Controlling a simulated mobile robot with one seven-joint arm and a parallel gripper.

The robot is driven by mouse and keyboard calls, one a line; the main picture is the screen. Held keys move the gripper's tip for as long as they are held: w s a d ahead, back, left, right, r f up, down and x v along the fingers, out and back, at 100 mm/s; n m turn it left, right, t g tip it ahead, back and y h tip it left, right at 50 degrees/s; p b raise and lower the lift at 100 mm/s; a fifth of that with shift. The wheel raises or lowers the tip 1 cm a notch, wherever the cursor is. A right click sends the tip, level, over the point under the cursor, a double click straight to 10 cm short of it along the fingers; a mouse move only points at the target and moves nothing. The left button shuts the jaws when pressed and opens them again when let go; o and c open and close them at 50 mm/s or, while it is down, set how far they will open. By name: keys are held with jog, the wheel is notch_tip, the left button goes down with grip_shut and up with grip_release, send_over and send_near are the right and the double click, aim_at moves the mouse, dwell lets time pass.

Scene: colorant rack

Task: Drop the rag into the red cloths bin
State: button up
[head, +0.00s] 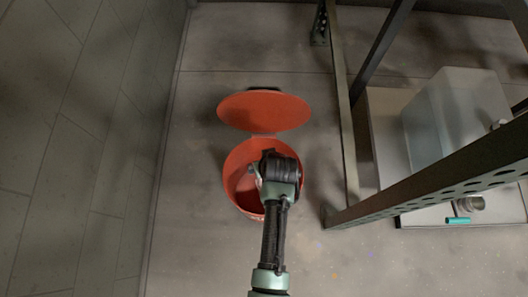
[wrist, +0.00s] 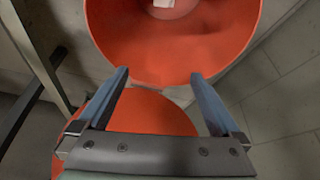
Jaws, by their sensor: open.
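The red bin (head: 235,190) stands on the floor with its round lid (head: 265,110) swung open on the far side. My gripper (head: 257,176) is over the bin's mouth in the head view, its fingertips hard to make out. In the wrist view my gripper (wrist: 158,77) has its fingers wide apart with nothing between them. The bin's red inside (wrist: 175,45) fills the top of that view, and the lid (wrist: 150,113) lies behind the fingers. A small pale thing (wrist: 164,3) shows inside the bin, cut off by the frame edge; it may be the rag.
A dark metal rack (head: 430,170) stands right of the bin. A translucent container (head: 450,115) and a green cylinder (head: 457,220) are on its low shelf. A panelled wall (head: 80,140) runs along the left. The floor (head: 210,260) in front of the bin is clear.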

jog(key=p+v, duration=0.5)
jog(key=v, duration=0.6)
jog(key=shift+s+r, duration=0.1)
jog(key=shift+s, duration=0.05)
